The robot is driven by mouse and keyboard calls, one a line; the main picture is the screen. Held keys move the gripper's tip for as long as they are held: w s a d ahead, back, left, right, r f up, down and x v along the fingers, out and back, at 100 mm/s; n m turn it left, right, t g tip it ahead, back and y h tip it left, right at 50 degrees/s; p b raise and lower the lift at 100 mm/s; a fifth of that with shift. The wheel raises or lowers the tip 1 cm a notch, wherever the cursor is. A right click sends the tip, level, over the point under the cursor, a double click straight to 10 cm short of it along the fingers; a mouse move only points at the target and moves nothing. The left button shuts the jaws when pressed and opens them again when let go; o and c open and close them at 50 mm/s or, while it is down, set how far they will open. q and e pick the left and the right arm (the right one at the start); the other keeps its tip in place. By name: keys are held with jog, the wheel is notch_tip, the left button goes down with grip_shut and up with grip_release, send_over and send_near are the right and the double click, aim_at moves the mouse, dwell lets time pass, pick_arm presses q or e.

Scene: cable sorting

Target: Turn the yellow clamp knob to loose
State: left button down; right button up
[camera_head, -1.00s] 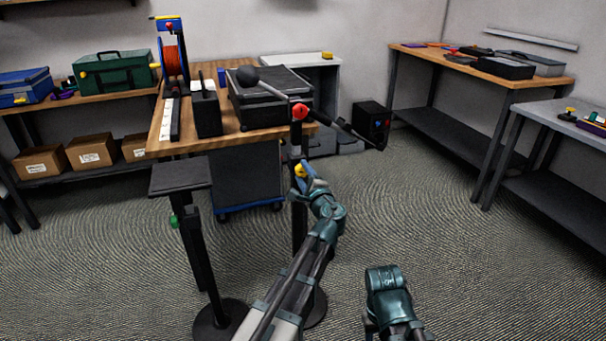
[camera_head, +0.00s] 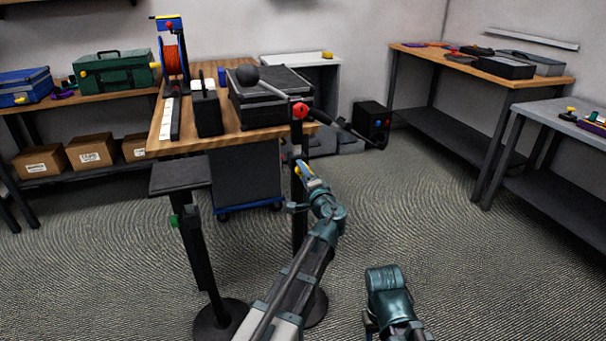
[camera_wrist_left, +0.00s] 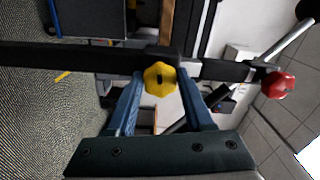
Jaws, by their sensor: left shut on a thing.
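The yellow clamp knob (camera_wrist_left: 160,79) sits on the dark post of a stand, which runs across the left wrist view (camera_wrist_left: 60,55). A little of the knob also shows in the head view, at the fingertips. My left gripper (camera_head: 304,171) has its two blue fingers on either side of the knob and is shut on it. The knob's lobed face and dark centre slot show between the fingers. A red knob (camera_head: 300,111) is higher on the same stand (camera_head: 299,226), where a boom with a black ball (camera_head: 247,75) crosses. My right gripper is not visible; only part of that arm shows.
A second stand with a flat black top (camera_head: 181,177) and a green knob (camera_head: 173,221) is to the left. Behind is a wooden workbench (camera_head: 160,146) with a black case (camera_head: 262,105) and a cable reel (camera_head: 175,55). The carpet to the right is clear.

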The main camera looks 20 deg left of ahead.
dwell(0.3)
pick_arm(q)
jog(key=shift+c, duration=1.4)
grip_release()
jog(key=shift+s, duration=0.1)
